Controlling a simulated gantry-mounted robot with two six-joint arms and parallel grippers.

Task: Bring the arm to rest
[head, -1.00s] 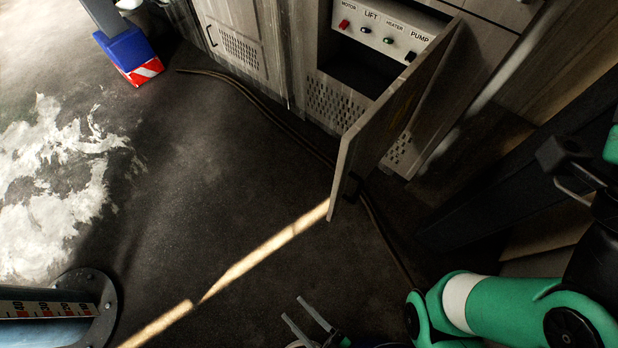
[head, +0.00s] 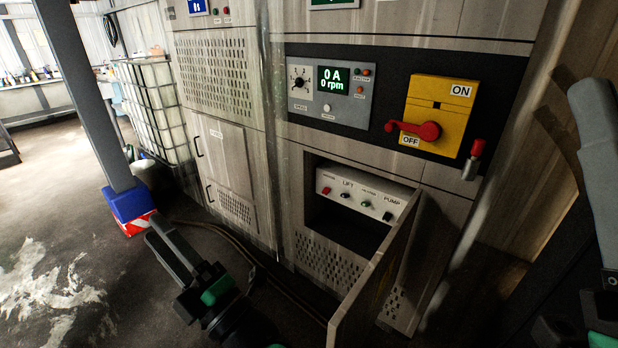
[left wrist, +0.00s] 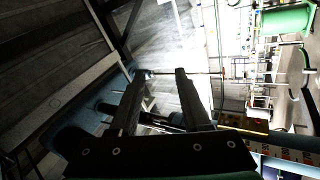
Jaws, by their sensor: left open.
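My left gripper (head: 154,229) shows at the lower left in the head view, its two grey fingers pointing up and left over the dark floor. They are apart with nothing between them. In the left wrist view, the same two fingers (left wrist: 162,72) stand apart and empty. A grey finger-like part and dark links of mine show at the right edge of the head view; the jaw state there cannot be made out. The open compartment door (head: 380,275) stands to the right of my left gripper, apart from it.
The cabinet (head: 245,150) fills the middle. A post with a blue base (head: 130,203) and a cable (head: 255,262) are nearby.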

